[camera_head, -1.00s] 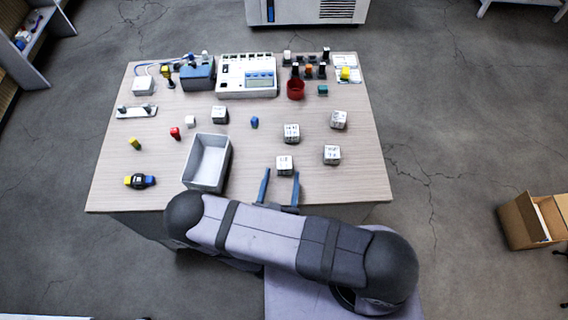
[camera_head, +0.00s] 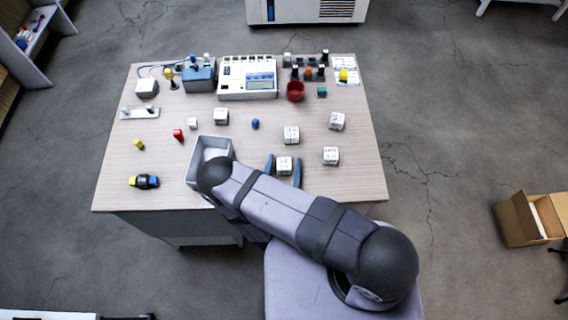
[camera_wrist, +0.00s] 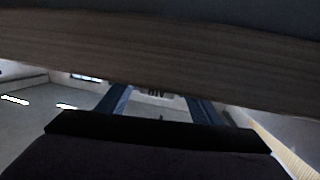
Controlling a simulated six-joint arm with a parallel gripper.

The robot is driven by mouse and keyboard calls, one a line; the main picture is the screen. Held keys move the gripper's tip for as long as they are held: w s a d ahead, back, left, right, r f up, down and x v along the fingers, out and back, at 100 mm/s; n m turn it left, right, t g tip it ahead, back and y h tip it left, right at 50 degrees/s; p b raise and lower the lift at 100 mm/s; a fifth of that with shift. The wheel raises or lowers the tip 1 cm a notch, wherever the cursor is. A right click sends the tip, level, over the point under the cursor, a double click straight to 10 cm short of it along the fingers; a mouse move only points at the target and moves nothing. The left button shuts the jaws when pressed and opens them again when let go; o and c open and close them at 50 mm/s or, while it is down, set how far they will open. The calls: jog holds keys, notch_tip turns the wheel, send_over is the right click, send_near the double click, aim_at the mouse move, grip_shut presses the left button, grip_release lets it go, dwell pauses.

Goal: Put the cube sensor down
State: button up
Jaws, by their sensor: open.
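Several white cubes with dark print stand on the right half of the table. The nearest printed cube (camera_head: 284,166) sits near the front edge. My gripper (camera_head: 284,172) is open, with one blue finger on each side of this cube. I cannot tell whether the fingers touch it. In the wrist view a small part of the printed cube (camera_wrist: 155,92) shows between the two fingers; most of it is hidden. Which cube is the cube sensor is not clear from its looks alone.
Other printed cubes (camera_head: 291,135) (camera_head: 331,155) (camera_head: 337,121) (camera_head: 221,116) stand nearby. A grey-white bin (camera_head: 209,146) is left of my gripper, partly behind my arm. A red cup (camera_head: 295,91) and a white instrument (camera_head: 247,78) are at the back. The table (camera_head: 345,183) is clear at front right.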

aim_at(284, 163)
jog(key=c, duration=1.3)
jog(key=shift+r, duration=0.1)
notch_tip(284, 163, up, 10)
jog(key=p, duration=0.8)
